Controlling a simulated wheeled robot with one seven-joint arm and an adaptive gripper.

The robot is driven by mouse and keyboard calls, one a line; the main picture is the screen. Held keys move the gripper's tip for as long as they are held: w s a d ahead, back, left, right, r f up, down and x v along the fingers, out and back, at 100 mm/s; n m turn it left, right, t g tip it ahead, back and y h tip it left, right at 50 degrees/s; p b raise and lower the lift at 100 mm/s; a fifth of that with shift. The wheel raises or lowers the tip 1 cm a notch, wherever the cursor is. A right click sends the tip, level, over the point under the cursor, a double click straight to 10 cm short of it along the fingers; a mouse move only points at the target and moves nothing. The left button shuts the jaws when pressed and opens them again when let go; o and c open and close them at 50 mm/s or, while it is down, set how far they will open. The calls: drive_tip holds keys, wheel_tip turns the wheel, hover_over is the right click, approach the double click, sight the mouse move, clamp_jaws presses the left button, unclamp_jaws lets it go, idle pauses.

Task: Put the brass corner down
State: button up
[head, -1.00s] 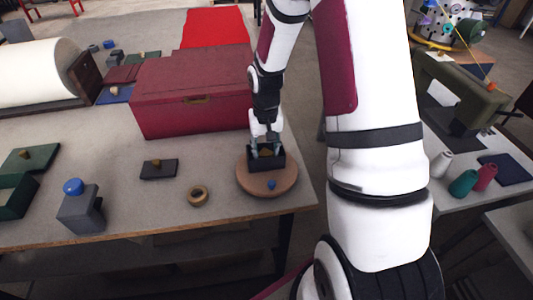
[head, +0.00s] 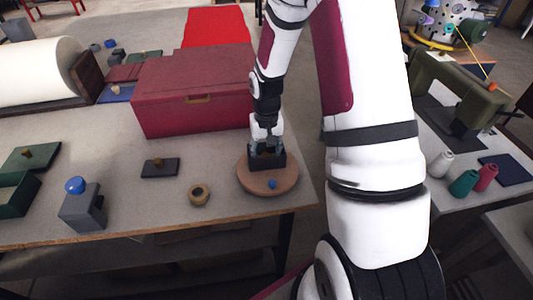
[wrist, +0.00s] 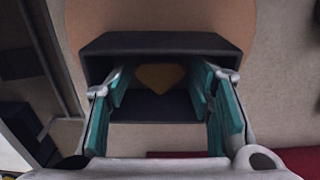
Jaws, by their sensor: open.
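The brass corner (wrist: 160,76) shows in the wrist view as a dull golden piece inside a dark open box (wrist: 160,43). The box (head: 266,163) stands on a round wooden board (head: 287,187) in the head view. My gripper (head: 266,150) is above and partly in the box. Its teal-padded fingers (wrist: 163,95) are open, one on each side of the brass corner. I cannot tell whether either pad touches it. The corner is hidden in the head view, and its underside is not visible.
A large maroon box (head: 190,110) stands behind and left of the board.

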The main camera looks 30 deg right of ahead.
wheel_tip(320, 180, up, 12)
drive_tip(key=b, duration=0.1)
drive_tip(key=s+a+r+n+t, duration=0.1)
drive_tip(key=s+a+r, duration=0.3)
drive_tip(key=r, duration=0.3)
drive_tip(key=s+a+r+n+t, duration=0.1)
drive_tip(key=s+a+r+t, duration=0.15)
drive_tip(key=r, duration=0.35)
drive_tip(key=s+a+r+n+t, duration=0.1)
drive_tip(key=s+a+r, duration=0.1)
drive_tip(key=s, duration=0.4)
drive_tip(key=s+a+r+n+t, duration=0.1)
drive_tip(key=s+a+r, duration=0.2)
drive_tip(key=s, duration=0.3)
drive_tip(key=shift+a+r+n, duration=0.25)
drive_tip(key=shift+a+n, duration=0.05)
drive_tip(key=shift+a, duration=0.15)
